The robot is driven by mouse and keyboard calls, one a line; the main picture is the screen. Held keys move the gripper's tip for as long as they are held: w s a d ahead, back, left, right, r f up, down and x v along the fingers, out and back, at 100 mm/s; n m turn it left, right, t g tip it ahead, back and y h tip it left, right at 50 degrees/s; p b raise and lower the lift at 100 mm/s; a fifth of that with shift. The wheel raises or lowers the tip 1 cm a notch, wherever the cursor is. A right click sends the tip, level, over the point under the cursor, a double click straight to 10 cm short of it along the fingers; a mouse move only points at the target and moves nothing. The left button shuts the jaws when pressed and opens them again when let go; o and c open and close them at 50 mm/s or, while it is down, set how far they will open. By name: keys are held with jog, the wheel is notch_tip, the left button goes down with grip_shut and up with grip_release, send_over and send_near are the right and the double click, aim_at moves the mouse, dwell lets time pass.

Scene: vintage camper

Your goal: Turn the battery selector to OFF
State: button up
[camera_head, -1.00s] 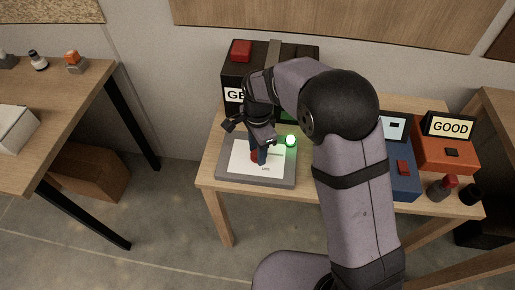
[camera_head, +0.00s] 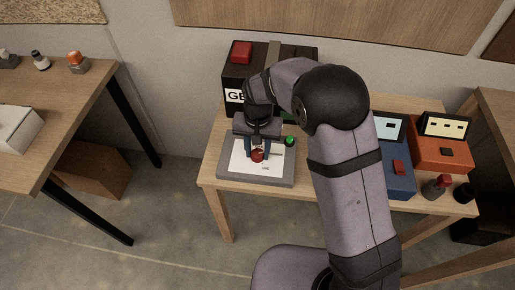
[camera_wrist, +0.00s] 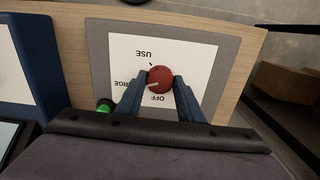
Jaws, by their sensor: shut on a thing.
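The battery selector is a round red knob (camera_wrist: 160,78) on a white label on a grey panel (camera_head: 226,173). In the wrist view the label reads, upside down, USE above the knob, a partly hidden word ending in RGE to the left, and OFF below. A pale mark on the knob's face points left and slightly down, toward the RGE side. My gripper (camera_wrist: 160,91) is shut on the knob, one blue finger on each side. The knob also shows between the fingers in the head view (camera_head: 257,156).
A green lamp (camera_head: 290,141) sits at the panel's right edge. A black box with a red top piece (camera_head: 241,52) stands behind. A blue box (camera_head: 399,184) and an orange box with a display (camera_head: 443,126) stand right, beyond my arm.

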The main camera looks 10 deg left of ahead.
aim_at(258, 153)
jog(key=n+p, duration=0.1)
jog(key=n, duration=0.6)
jog(key=shift+r, duration=0.1)
jog(key=n, duration=0.6)
jog(key=shift+n+p, duration=0.35)
jog(key=shift+n, duration=0.05)
jog(key=o, duration=1.1)
jog(key=shift+r+b, duration=0.85)
jog(key=shift+r, duration=2.8)
